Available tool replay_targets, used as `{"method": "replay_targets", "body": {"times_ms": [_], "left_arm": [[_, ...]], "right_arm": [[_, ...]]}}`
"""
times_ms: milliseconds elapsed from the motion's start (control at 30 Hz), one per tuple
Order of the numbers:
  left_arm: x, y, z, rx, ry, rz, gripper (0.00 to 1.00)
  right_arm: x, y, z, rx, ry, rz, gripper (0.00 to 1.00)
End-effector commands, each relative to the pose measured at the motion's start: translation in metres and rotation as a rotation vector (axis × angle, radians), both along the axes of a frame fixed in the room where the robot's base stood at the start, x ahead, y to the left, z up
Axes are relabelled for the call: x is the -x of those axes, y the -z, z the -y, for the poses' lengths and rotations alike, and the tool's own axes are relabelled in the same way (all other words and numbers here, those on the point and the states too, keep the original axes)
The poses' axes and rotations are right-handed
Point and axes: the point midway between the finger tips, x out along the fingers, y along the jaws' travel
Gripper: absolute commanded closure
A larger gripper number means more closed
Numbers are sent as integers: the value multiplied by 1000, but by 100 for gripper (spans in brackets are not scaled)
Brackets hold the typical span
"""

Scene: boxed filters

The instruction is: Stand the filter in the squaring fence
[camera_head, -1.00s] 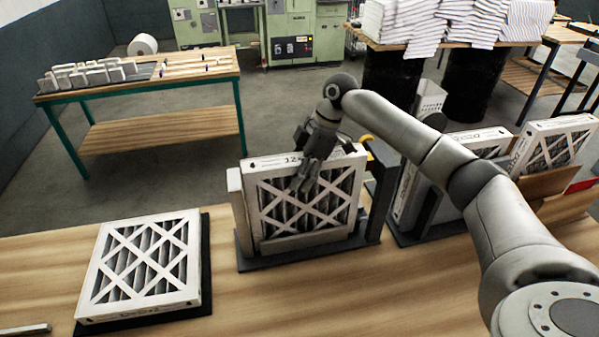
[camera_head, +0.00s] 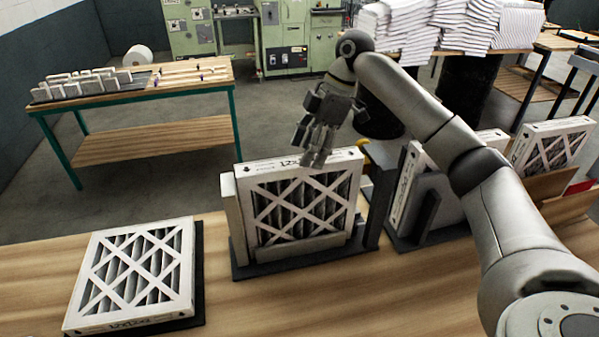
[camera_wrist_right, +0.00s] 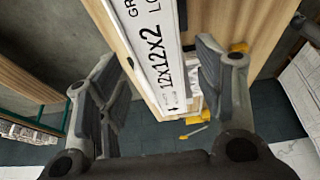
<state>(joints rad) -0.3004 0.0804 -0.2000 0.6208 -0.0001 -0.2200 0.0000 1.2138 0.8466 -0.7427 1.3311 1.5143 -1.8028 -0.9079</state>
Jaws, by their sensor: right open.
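A white-framed filter with a lattice face (camera_head: 300,208) stands upright in the dark squaring fence (camera_head: 247,268), between its light left post and dark right post. My right gripper (camera_head: 314,160) is above the filter's top edge, fingers pointing down. In the right wrist view, my right gripper (camera_wrist_right: 160,95) is open, and the filter's top edge printed "12x12x2" (camera_wrist_right: 160,60) lies between and beyond its fingers, with no grip on it. My left gripper is not in view.
Another filter (camera_head: 135,275) lies flat on a dark pad at the left of the bench. More filters stand in a rack (camera_head: 405,240) and beside cardboard at the right. Bare bench (camera_head: 215,300) lies between the flat filter and the fence.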

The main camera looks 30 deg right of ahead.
Motion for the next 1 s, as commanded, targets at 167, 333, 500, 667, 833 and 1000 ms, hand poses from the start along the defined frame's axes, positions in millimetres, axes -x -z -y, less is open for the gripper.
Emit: {"method": "replay_targets", "body": {"times_ms": [167, 333, 500, 667, 833, 1000], "left_arm": [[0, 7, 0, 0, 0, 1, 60], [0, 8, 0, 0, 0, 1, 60], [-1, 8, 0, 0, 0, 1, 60], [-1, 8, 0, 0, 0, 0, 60], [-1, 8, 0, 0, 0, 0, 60], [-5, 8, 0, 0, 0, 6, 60]], "right_arm": [[2, -24, 9, -2, -1, 2, 39], [4, -33, 13, -1, -1, 0, 39], [4, -34, 13, -1, -2, -1, 39], [4, -34, 13, -1, -1, 0, 39], [4, -33, 13, 0, -1, -1, 39], [4, -33, 13, 0, 0, -1, 39]]}}
